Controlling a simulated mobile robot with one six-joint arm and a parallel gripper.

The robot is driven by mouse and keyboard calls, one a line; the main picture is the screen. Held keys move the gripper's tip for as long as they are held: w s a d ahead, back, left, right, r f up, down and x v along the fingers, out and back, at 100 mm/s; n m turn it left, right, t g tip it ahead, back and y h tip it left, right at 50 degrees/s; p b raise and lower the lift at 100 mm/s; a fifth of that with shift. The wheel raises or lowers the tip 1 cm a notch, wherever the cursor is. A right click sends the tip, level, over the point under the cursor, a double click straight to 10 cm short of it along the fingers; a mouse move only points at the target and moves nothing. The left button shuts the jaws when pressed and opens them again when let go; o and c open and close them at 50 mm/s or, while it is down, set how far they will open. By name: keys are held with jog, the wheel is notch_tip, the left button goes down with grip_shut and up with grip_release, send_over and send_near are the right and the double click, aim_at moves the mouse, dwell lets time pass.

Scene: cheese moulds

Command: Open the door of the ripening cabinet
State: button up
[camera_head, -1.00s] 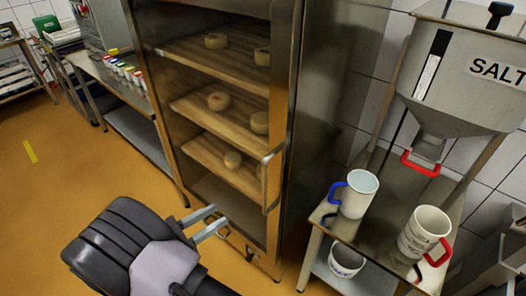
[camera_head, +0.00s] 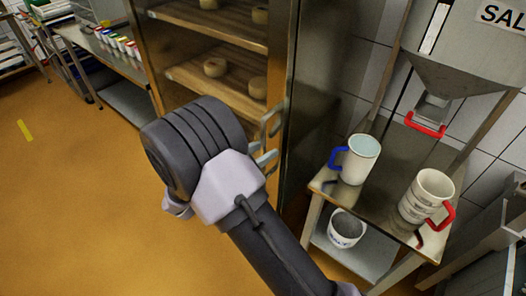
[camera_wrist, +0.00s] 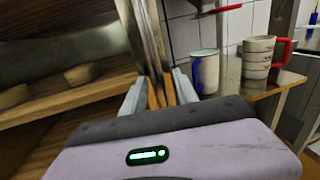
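The ripening cabinet (camera_head: 312,60) is tall and steel-framed, and cheeses stand on wooden shelves (camera_head: 220,84) behind its front. Its door looks shut. The upright door handle (camera_head: 281,113) is at the door's right edge, partly hidden by my gripper. My gripper (camera_head: 268,142) is at the handle, its two pale fingers apart, one above the other in the head view. In the wrist view the fingers of my gripper (camera_wrist: 159,90) stand open, with upright metal bars of the door edge and handle seen between them. I cannot tell whether they touch the handle.
Right of the cabinet stands a steel table (camera_head: 400,150) with a blue-handled mug (camera_head: 361,160) and stacked red-handled mugs (camera_head: 426,200). A white tub (camera_head: 345,230) is on its lower shelf. A salt hopper (camera_head: 455,70) hangs above.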

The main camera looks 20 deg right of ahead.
grip_shut()
dwell(1.4)
